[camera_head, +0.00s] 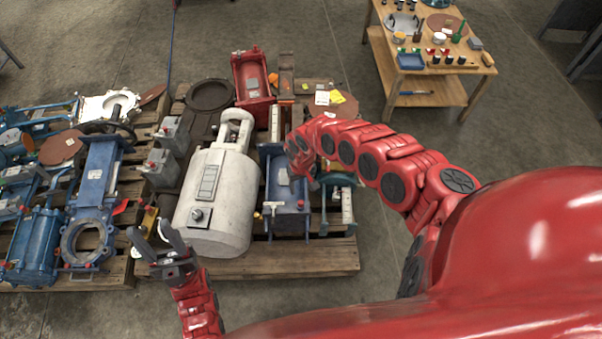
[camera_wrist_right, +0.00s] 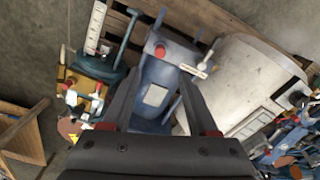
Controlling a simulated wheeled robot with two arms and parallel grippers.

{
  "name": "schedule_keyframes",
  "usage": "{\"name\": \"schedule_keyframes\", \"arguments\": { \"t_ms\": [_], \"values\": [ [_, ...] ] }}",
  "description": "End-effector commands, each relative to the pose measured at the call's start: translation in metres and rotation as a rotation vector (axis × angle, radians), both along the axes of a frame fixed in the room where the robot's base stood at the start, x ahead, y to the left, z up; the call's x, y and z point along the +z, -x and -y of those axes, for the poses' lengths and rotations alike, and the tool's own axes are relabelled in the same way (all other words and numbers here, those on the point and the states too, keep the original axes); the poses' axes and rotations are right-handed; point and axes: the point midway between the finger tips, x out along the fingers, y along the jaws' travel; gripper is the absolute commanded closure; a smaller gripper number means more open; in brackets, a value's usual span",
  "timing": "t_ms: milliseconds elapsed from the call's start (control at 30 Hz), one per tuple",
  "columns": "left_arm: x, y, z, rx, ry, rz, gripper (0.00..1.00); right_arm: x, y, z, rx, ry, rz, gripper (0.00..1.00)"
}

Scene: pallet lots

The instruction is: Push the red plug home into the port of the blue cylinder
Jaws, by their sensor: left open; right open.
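The blue cylinder (camera_head: 288,218) lies on the right pallet, beside a large white cylinder; it also shows in the right wrist view (camera_wrist_right: 166,74). A red plug (camera_wrist_right: 160,51) sits at its end in the right wrist view and a small red spot (camera_head: 300,204) shows there in the head view. I cannot tell how deep the plug sits. My right gripper (camera_wrist_right: 156,84) is open, its fingers spread above the blue cylinder, with nothing visible between the tips. My left gripper (camera_head: 158,236) is open and empty, left of the white cylinder.
The white cylinder (camera_head: 222,190) stands close to the left of the blue one. A white-handled valve (camera_head: 272,206) juts from the blue cylinder's side. A green-framed part (camera_head: 339,190) is at its right. A wooden table (camera_head: 430,84) with small parts stands at the back right.

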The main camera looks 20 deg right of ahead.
Motion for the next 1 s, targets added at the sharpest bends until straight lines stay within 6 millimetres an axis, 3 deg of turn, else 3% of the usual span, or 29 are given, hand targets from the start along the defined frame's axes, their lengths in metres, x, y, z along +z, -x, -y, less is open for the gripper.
{"name": "schedule_keyframes", "arguments": {
  "t_ms": [100,300,1000],
  "values": [
    [0.006,0.000,0.000,0.000,0.000,0.000,0.50,0.027,-0.002,0.002,-0.001,0.003,0.004,0.40],
    [0.010,0.000,0.000,0.000,0.000,0.000,0.50,0.052,-0.001,0.001,-0.001,0.002,0.002,0.40],
    [0.011,0.000,0.000,0.000,0.000,0.000,0.50,0.057,0.000,-0.001,-0.001,-0.002,0.002,0.40]
  ]
}}
